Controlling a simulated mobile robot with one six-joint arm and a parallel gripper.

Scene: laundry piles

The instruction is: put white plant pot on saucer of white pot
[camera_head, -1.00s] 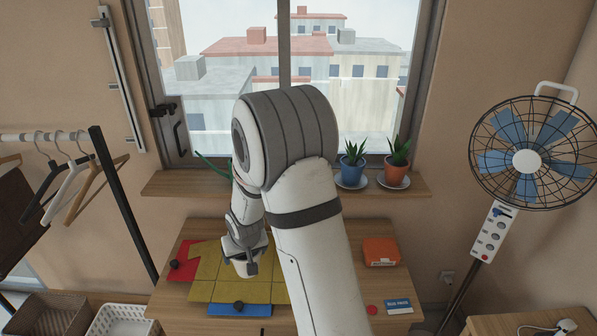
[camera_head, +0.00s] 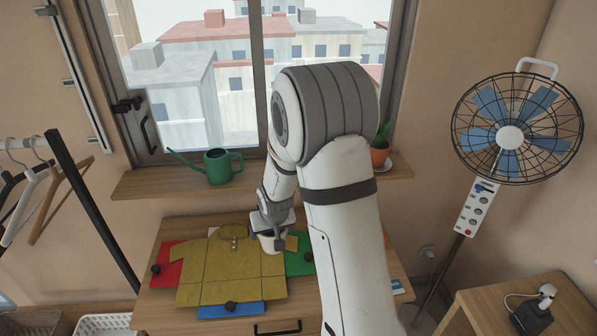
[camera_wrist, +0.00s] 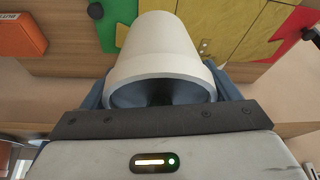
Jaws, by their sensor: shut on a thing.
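The white plant pot (camera_wrist: 155,50) fills the middle of the wrist view, lying across between the fingers with its wide rim toward the wrist. My gripper (camera_wrist: 160,85) is shut on it. In the head view the pot (camera_head: 269,243) shows as a pale shape below my gripper (camera_head: 271,230), near the right side of the yellow shirt. Whether it touches the table there I cannot tell. No empty saucer is in view.
A green watering can (camera_head: 217,166) stands on the left windowsill (camera_head: 150,185). A potted plant (camera_head: 379,155) stands at its right. A fan (camera_head: 510,138) stands at the right.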

